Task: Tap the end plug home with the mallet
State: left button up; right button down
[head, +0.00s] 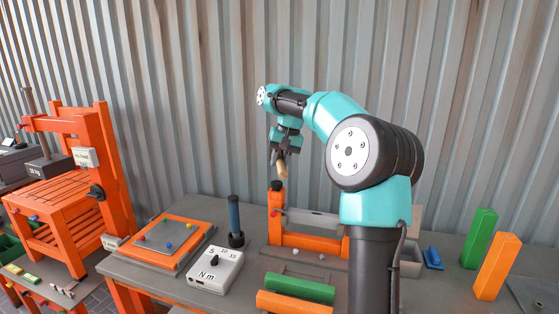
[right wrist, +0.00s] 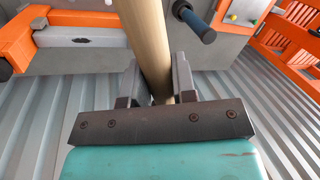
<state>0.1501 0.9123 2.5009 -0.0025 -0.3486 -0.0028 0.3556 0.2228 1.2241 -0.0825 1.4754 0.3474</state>
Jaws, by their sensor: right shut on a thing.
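My right gripper (head: 279,151) is shut on a pale wooden handle (head: 282,168), which hangs tilted below the jaws. In the right wrist view the handle (right wrist: 150,40) runs between both fingers and out of the top edge, so no mallet head shows there. An orange upright (head: 276,213) stands on the bench below the gripper. A black piece (head: 277,185), probably the end plug, sits at its top, close under the handle in the picture. I cannot tell whether they touch, or pick out a separate mallet head. My left gripper is not in view.
A blue cylinder (head: 234,217) stands left of the upright, behind a white dial box (head: 216,270). An orange-framed board (head: 158,243) lies further left. Green (head: 300,287) and orange (head: 293,302) bars lie in front. Green (head: 479,238) and orange (head: 497,266) blocks stand at right.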

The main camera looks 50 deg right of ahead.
jog(key=shift+f, duration=2.55)
jog(key=shift+f, duration=2)
notch_tip(320, 180, up, 4)
jog(key=shift+r, duration=0.1)
